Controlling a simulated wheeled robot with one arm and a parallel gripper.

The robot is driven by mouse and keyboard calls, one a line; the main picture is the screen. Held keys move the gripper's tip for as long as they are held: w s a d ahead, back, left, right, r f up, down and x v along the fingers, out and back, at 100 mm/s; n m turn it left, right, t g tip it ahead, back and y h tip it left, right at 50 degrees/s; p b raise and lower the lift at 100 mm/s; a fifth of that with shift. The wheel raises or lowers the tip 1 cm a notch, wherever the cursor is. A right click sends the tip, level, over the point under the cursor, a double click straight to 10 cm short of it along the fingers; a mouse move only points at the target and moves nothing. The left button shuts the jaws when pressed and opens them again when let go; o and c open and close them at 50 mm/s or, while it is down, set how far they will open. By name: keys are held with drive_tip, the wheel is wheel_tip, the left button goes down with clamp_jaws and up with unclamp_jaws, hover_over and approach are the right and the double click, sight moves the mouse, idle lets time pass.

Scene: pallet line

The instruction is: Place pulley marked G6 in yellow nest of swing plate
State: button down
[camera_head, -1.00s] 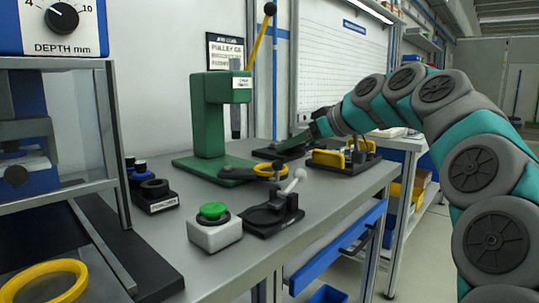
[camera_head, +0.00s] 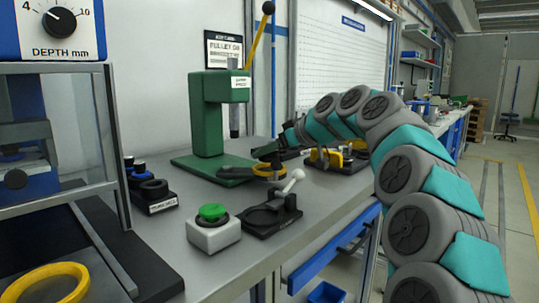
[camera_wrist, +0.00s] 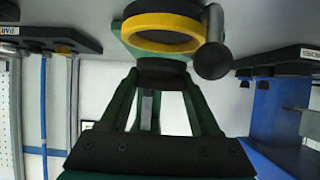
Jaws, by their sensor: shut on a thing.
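I take this for the pulley; no G6 mark is readable.
The green press (camera_head: 208,115) with a yellow lever stands behind the nest. In front are a green button box (camera_head: 213,230) and a black fixture with a white-knobbed lever (camera_head: 272,212). A black tray of rings (camera_head: 153,195) is left. A yellow-topped fixture (camera_head: 327,157) is right.

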drive_tip(key=shift+f, duration=0.45)
drive_tip(key=shift+f+b, duration=0.65)
drive_tip(key=shift+c, duration=0.6)
unclamp_jaws()
drive_tip(key=shift+r, duration=0.1)
drive_tip(key=shift+r+p, duration=0.8)
drive_tip(key=shift+p, duration=0.05)
drive_tip(key=b+v, duration=0.1)
drive_tip(key=v, duration=1)
drive_tip(key=shift+s+d, duration=0.3)
drive_tip(key=shift+d, duration=0.05)
